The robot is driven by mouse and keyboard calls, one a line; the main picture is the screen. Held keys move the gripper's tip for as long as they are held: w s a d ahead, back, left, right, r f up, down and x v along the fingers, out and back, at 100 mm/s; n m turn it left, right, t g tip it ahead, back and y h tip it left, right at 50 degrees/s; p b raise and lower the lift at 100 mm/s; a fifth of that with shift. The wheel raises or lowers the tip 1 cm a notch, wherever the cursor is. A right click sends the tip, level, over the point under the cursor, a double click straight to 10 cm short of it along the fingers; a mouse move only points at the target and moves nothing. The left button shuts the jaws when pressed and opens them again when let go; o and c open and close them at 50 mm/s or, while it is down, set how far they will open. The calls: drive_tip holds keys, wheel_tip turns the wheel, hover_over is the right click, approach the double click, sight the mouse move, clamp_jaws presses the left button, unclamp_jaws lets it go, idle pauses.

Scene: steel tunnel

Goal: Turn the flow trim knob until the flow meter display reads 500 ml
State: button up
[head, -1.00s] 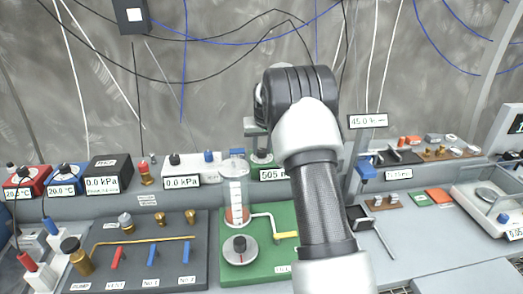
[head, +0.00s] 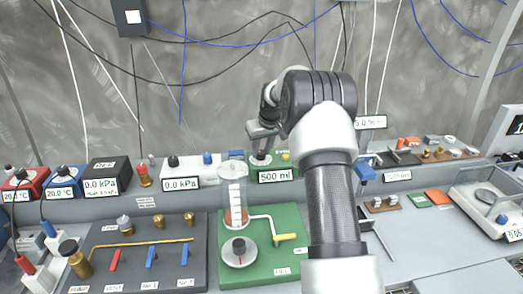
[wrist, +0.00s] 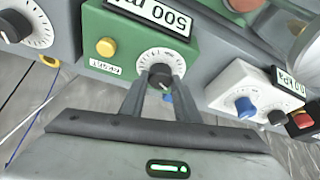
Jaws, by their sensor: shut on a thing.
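The flow meter is a green box (wrist: 197,47) with a display (head: 275,176) that reads 500 ml. The same display is upside down in the wrist view (wrist: 152,16). The flow trim knob (wrist: 160,84) is dark, with a white graduated dial around it, on the green box. My gripper (wrist: 158,78) is shut on the knob, one finger on each side. In the head view my gripper (head: 262,150) is at the green box behind the display, and it partly hides the knob there.
A yellow button (wrist: 105,46) is beside the knob on the same box. A white box with a blue knob (wrist: 245,107) stands close by. In front are a green board with a graduated cylinder (head: 235,195) and a dark valve panel (head: 140,265).

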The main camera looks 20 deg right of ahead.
drive_tip(key=o, duration=1)
drive_tip(key=shift+o, duration=0.2)
drive_tip(key=v, duration=1.7)
drive_tip(key=shift+r, duration=0.3)
drive_tip(key=shift+a, duration=0.1)
